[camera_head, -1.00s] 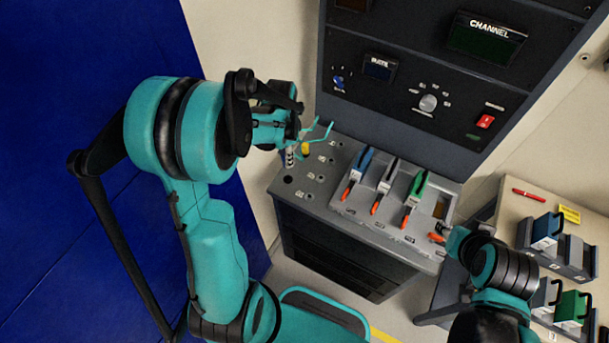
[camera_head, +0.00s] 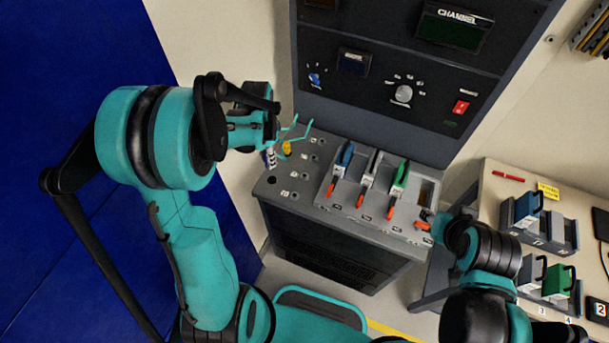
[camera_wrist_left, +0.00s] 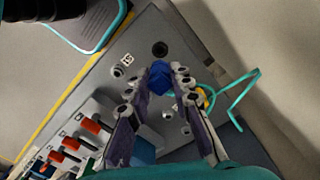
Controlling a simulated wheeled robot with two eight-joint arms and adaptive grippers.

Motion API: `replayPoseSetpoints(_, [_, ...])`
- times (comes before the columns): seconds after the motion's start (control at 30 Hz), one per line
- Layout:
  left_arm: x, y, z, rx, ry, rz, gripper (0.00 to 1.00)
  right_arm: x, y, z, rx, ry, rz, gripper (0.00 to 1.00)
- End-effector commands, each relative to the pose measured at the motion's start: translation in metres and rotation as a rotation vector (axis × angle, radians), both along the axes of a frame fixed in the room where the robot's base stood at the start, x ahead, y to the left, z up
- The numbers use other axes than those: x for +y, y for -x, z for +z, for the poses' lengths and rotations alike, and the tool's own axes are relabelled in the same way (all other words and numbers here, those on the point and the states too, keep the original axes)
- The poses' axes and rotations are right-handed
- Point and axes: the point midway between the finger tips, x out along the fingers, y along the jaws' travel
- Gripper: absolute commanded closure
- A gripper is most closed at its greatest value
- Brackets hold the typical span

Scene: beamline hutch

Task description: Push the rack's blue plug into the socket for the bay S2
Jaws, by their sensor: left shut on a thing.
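My left gripper (camera_wrist_left: 152,88) is shut on the blue plug (camera_wrist_left: 160,76), which shows between its fingertips in the left wrist view. In the head view the left gripper (camera_head: 270,157) is just above the left end of the sloped grey panel (camera_head: 266,192), and its fingers mostly hide the plug. Round sockets with small white labels dot this panel; a dark one (camera_wrist_left: 160,49) lies just beyond the plug. I cannot read the labels surely, nor tell whether the plug touches a socket. My right gripper (camera_head: 432,222) is near the panel's right end; its jaws are unclear.
A yellow plug (camera_head: 287,147) stands beside the left gripper, with a thin teal loop (camera_wrist_left: 240,103) near it. A side table (camera_head: 487,194) at right carries more modules.

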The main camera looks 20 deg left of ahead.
Motion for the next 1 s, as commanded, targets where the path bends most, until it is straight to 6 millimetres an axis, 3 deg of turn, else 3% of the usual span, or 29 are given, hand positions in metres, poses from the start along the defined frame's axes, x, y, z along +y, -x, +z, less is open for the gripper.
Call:
replayPoseSetpoints(0.13, [-0.011,-0.007,-0.003,0.0,0.0,-0.009,1.0,0.0,0.0,-0.007,0.0,0.0,0.0,0.6])
replayPoseSetpoints(0.4, [-0.079,-0.04,-0.005,0.0,0.0,-0.044,1.0,0.0,0.0,-0.04,0.0,0.0,0.0,0.6])
replayPoseSetpoints(0.5, [-0.095,-0.046,-0.003,0.0,0.0,-0.049,1.0,0.0,0.0,-0.045,0.0,0.0,0.0,0.6])
replayPoseSetpoints(0.73, [-0.099,-0.048,-0.008,0.0,0.0,-0.048,1.0,0.0,0.0,-0.05,0.0,0.0,0.0,0.6])
replayPoseSetpoints(1.0, [-0.099,-0.048,-0.032,0.0,0.0,-0.048,1.0,0.0,0.0,-0.068,0.0,0.0,0.0,0.6])
